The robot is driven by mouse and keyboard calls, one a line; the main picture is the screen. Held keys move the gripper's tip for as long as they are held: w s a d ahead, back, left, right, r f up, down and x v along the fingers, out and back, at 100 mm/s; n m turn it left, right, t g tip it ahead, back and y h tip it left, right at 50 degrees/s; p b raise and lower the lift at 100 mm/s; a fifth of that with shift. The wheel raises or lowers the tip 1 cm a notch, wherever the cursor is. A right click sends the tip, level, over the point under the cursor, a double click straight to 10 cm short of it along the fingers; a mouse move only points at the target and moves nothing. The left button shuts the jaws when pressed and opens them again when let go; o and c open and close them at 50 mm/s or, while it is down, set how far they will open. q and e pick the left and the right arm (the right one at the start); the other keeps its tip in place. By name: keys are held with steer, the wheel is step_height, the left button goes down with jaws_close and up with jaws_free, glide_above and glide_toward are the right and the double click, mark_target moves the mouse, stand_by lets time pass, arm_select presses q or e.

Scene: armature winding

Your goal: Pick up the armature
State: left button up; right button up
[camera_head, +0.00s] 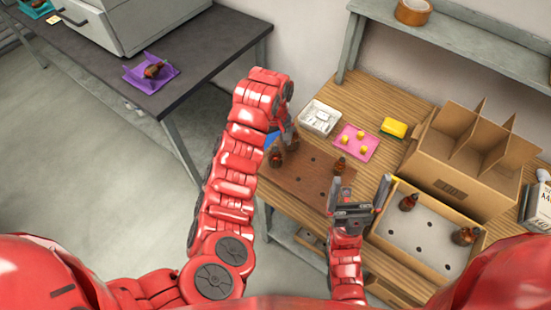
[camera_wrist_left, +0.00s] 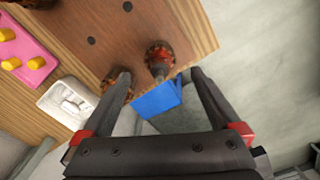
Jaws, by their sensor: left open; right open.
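Copper-brown armatures stand on a brown board (camera_head: 314,178) with holes; one is at its left edge (camera_head: 276,158), another (camera_head: 339,166) at its right. My left gripper, at the board's far left end, is mostly hidden by its arm in the head view. In the left wrist view my left gripper (camera_wrist_left: 160,74) is open. One armature (camera_wrist_left: 158,56) shows between its fingertips, not gripped. A second armature (camera_wrist_left: 117,92) is partly hidden behind the left finger. My right gripper (camera_head: 358,190) is open and empty, between the board and a white-floored box (camera_head: 405,240).
A divided cardboard carton (camera_head: 465,165), pink tray (camera_head: 356,142), yellow block (camera_head: 394,128) and white container (camera_head: 319,118) are on the bench. A blue thing (camera_wrist_left: 157,98) is by the board's edge. A purple tray (camera_head: 140,81) holds another armature.

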mark_target(275, 150)
arm_select(q)
steer(key=shift+f+p, duration=0.35)
steer(key=shift+f, duration=0.05)
steer(key=f, duration=0.1)
steer(key=f+p, duration=0.2)
steer(key=f, duration=0.1)
steer(key=shift+s+d, duration=0.1)
steer(key=shift+s, duration=0.15)
steer(key=shift+f, duration=0.2)
steer(key=shift+w, duration=0.1)
jaws_close()
